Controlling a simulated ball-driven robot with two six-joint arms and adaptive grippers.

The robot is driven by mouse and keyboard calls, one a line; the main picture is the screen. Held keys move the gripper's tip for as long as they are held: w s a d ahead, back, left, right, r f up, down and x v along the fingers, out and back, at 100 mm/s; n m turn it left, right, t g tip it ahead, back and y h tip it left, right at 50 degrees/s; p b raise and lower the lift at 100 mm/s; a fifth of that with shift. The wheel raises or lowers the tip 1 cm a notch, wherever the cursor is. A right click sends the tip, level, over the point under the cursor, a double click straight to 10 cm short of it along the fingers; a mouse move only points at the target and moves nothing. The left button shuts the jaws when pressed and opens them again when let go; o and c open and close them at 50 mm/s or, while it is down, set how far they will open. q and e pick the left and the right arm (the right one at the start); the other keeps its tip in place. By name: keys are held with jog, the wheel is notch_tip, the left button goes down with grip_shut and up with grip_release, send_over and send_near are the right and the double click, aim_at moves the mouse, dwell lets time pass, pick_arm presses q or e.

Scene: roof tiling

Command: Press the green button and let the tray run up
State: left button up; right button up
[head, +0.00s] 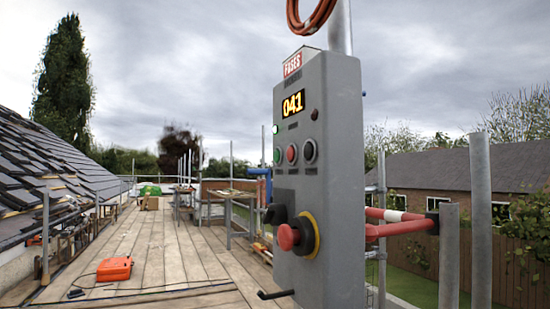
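The grey control box (345,190) stands close in front, on a pole, with an orange display (293,103) reading 041. The green button (277,156) is at the left of a row on its face, with a red button (292,153) beside it and a dark button at the right. A small lit green lamp (276,129) is above the green button. Neither of my grippers is in view. I cannot make out the tray.
A plank deck (165,250) runs ahead, with an orange case (114,269) and a dark cable lying on it. Work tables (230,193) stand farther back. The slate roof (45,150) is at left. Red-and-white rails (400,221) and scaffold poles are at right.

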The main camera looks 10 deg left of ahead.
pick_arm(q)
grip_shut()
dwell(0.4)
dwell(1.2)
